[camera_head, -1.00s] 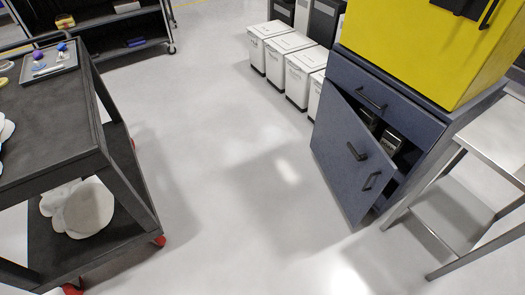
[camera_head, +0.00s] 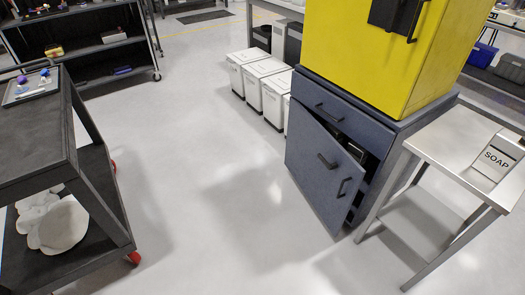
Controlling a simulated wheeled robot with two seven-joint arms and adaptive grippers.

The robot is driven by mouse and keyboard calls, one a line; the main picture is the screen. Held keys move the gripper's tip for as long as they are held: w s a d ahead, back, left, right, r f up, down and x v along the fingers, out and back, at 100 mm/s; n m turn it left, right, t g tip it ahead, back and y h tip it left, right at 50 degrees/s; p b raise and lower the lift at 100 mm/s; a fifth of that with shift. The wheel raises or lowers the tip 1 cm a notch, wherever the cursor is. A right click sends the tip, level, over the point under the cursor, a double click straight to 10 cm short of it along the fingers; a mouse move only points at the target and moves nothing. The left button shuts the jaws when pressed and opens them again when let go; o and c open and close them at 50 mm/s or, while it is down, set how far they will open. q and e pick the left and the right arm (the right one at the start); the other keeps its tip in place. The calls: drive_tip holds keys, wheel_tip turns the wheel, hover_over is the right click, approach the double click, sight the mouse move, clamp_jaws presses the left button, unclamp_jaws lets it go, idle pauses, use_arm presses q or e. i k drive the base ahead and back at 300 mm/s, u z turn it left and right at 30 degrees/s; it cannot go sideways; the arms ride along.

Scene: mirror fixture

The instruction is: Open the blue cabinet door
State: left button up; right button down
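The blue cabinet (camera_head: 392,140) stands right of centre, under a yellow cabinet. Its blue door (camera_head: 318,168) is partly open. The door's right edge stands out from the body, leaving a dark gap along the top and right. A closed-looking drawer (camera_head: 326,107) with a dark handle is above the door. Dark items (camera_head: 353,150) show partly in the gap; the rest of the inside is hidden. Neither of my grippers is in view.
A metal side table (camera_head: 445,150) with a soap container (camera_head: 492,165) stands close to the cabinet's right. White bins (camera_head: 270,92) line its left. A dark cart (camera_head: 32,130) is at the left. The floor (camera_head: 215,190) between cart and cabinet is clear.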

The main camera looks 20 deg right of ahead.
sight(332, 194)
drive_tip(key=z, duration=0.4)
drive_tip(key=i, duration=1.1)
drive_tip(key=u, duration=0.75)
